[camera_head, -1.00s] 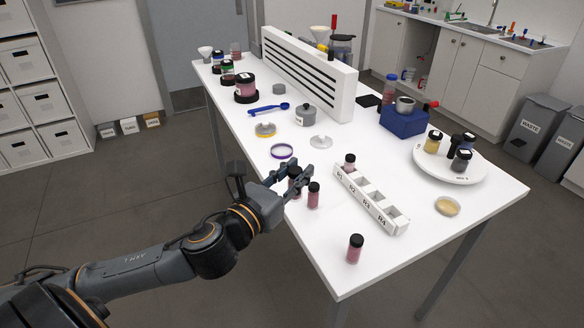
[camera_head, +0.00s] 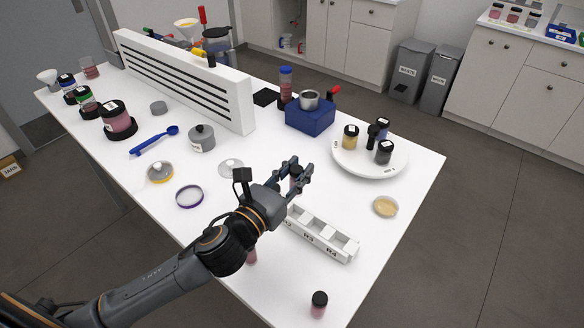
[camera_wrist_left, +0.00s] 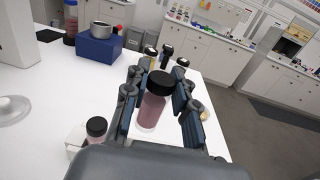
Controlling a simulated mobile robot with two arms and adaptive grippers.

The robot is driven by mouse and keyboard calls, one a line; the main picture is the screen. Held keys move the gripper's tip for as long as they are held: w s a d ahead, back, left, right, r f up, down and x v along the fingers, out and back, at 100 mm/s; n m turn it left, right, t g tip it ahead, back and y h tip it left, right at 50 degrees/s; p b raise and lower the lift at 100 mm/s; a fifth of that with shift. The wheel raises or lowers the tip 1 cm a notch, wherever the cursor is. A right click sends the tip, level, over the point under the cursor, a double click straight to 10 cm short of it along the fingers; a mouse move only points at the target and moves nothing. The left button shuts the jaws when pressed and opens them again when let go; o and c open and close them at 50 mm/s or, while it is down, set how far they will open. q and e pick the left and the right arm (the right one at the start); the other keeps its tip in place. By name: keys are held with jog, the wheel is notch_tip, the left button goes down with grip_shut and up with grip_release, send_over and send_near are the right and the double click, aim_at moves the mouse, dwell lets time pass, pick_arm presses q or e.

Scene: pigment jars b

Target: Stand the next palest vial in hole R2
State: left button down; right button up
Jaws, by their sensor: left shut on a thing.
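My left gripper (camera_head: 299,175) is shut on a pink vial with a black cap (camera_head: 295,172), held above the far end of the white rack (camera_head: 322,238). In the left wrist view the held vial (camera_wrist_left: 152,110) is upright between the fingers of the left gripper (camera_wrist_left: 158,108). Another capped vial (camera_wrist_left: 96,130) stands in the rack's end at the lower left of that view. In the head view my gripper hides that end; the nearer holes look empty. One pink vial (camera_head: 251,257) is partly behind my arm, and another (camera_head: 319,304) stands near the front edge. My right gripper is not in view.
A white round stand (camera_head: 370,165) with several dark-capped jars is beyond the rack, with a shallow yellow dish (camera_head: 385,207) nearby. A blue block (camera_head: 309,116) holds a metal cup. A slotted white panel (camera_head: 185,80) stands at the back. The table right of the rack is clear.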

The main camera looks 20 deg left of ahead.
pick_arm(q)
jog(key=shift+a, duration=0.1)
jog(key=shift+f, duration=0.25)
notch_tip(320, 180, down, 3)
jog(key=shift+f+b, duration=0.2)
jog(key=shift+b, duration=1)
jog(key=shift+f+b, duration=0.5)
jog(key=shift+f, duration=0.45)
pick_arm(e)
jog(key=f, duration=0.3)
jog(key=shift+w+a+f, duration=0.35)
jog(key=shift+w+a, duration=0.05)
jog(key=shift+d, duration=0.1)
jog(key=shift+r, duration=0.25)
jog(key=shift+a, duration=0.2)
